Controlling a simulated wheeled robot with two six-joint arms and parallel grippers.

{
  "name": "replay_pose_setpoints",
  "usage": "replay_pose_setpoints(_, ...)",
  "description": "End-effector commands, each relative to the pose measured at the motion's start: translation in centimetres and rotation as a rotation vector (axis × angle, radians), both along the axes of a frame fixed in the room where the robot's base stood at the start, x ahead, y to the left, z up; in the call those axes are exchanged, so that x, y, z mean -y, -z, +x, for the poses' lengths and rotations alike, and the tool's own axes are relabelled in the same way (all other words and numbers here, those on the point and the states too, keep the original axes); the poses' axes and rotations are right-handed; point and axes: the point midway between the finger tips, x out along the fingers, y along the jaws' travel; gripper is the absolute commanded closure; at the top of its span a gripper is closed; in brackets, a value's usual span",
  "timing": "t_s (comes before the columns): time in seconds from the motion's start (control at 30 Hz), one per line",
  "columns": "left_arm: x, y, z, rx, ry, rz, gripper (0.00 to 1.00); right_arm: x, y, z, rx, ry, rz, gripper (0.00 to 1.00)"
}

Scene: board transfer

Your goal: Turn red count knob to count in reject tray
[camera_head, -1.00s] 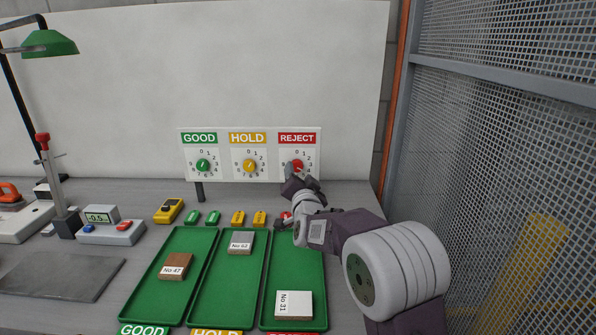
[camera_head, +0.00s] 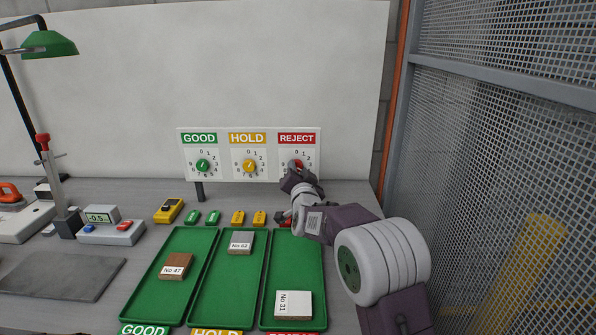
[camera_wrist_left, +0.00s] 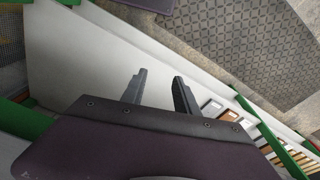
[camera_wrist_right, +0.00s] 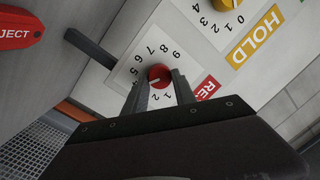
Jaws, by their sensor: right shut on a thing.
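The red count knob (camera_wrist_right: 159,76) sits on the dial under the REJECT label, on the right of the white board. My right gripper (camera_wrist_right: 158,85) is shut on it, a finger on each side. The knob's white mark points to the lower left in the right wrist view; the fingers cover some digits, so I cannot tell the exact number. In the head view my right gripper (camera_head: 292,172) partly hides the red knob (camera_head: 299,164). The reject tray (camera_head: 308,255) holds one pale board marked No 31 (camera_head: 293,304). My left gripper (camera_wrist_left: 158,82) is open and empty.
The green GOOD knob (camera_head: 202,165) and yellow HOLD knob (camera_head: 249,165) are to the left on the same board. The good tray (camera_head: 155,290) holds a brown board (camera_head: 176,266); the hold tray (camera_head: 225,290) holds a grey one (camera_head: 241,242). A mesh fence (camera_head: 500,170) stands right.

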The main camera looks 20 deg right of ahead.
Motion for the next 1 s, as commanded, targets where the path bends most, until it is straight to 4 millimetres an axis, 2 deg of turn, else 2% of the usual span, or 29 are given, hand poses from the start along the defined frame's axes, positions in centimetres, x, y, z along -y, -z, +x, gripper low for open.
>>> replay_pose_setpoints(0.27, 0.0, -1.8, 0.0, 0.000, 0.000, 0.000, 0.64, 0.0, -0.4, 0.0, -0.045, 0.000, -0.153, 1.00)
replay_pose_setpoints(1.0, 0.0, -9.2, 0.0, 0.000, 0.000, 0.000, 0.64, -0.3, -0.8, 0.1, -0.240, -0.002, -0.823, 1.00)
